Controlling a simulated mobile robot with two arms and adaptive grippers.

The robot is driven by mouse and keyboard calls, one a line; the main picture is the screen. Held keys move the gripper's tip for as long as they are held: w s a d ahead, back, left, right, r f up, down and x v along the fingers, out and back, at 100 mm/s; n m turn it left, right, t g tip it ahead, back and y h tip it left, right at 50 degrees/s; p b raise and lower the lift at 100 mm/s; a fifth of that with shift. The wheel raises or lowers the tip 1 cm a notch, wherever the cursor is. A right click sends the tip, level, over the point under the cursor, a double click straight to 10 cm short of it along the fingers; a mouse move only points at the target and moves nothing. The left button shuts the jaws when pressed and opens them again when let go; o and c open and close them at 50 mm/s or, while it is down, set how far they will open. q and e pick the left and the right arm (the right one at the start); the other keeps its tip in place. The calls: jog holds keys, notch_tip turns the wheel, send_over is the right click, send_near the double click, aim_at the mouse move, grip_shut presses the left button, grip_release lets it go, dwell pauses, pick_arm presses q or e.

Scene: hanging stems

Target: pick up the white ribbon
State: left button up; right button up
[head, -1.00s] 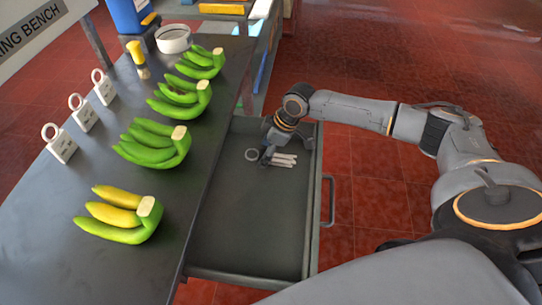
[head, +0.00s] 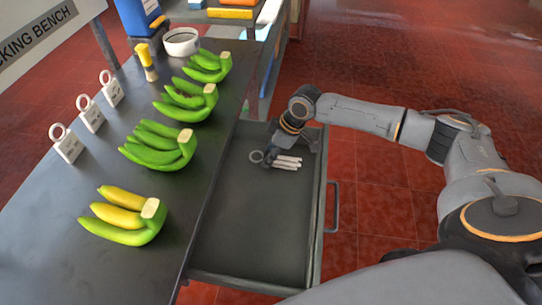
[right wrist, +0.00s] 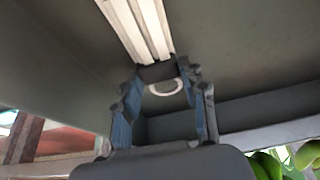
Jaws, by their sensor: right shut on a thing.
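The white ribbon (head: 287,163) is at the far end of the open grey drawer. Its white strips lie to the right of my right gripper (head: 270,157) and a pale ring shows to the left. In the right wrist view, the white strips (right wrist: 138,28) run away from a dark block between the fingertips, with the ring just below it. My right gripper (right wrist: 162,78) is shut on the ribbon at this dark middle part. I cannot tell whether the ribbon touches the drawer floor. My left gripper is not in view.
The drawer (head: 255,225) is otherwise empty, with raised walls and a handle (head: 333,207) on its right.

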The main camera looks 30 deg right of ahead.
jog(key=s+a+r, duration=0.1)
jog(key=s+r, duration=1.1)
jog(key=s, duration=0.2)
jog(key=shift+a, duration=0.2)
